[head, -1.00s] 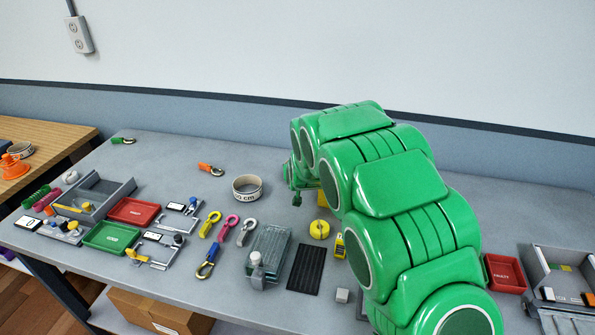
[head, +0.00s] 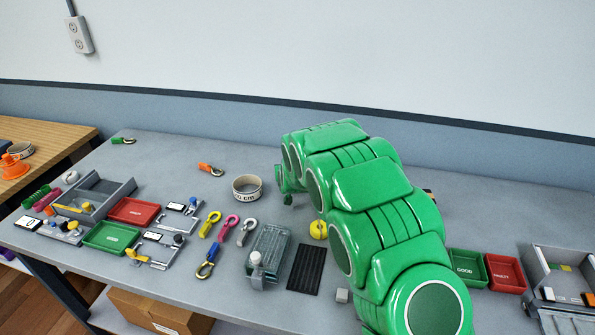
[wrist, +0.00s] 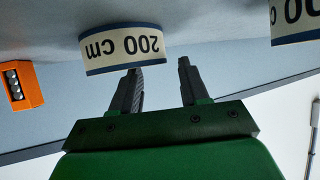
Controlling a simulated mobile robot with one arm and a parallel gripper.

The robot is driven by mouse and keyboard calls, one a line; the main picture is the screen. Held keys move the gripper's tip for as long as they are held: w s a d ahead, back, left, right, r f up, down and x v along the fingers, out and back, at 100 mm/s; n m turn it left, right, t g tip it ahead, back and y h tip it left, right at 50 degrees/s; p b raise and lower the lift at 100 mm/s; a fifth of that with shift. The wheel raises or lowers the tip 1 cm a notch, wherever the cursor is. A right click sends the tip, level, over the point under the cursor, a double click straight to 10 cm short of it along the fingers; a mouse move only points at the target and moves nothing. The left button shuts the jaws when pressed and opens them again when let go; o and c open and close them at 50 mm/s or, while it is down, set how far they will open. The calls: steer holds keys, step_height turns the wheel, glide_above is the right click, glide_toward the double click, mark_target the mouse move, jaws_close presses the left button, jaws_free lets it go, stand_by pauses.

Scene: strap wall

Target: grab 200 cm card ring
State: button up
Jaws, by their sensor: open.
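The 200 cm card ring (wrist: 124,48) is a cream band with blue edges, upside down in the wrist view. My gripper (wrist: 158,68) is open and empty. Its left fingertip in that view overlaps the ring's lower edge; the right one lies right of the ring. I cannot tell whether they touch. In the head view, my green arm hides most of the gripper and, it seems, this ring. A second card ring (wrist: 298,22) is cut off at the wrist view's top right. A card ring (head: 247,188) stands left of my arm in the head view, its label partly readable.
An orange block (wrist: 21,85) is at the wrist view's left. In the head view, an orange-ended hook (head: 211,169), a yellow roll (head: 318,229), a clear box (head: 270,252) and a black mat (head: 305,269) are on the bench. The bench's back left is mostly clear.

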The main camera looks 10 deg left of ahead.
steer(key=shift+x, duration=2.1)
steer(key=shift+c, duration=0.2)
jaws_close()
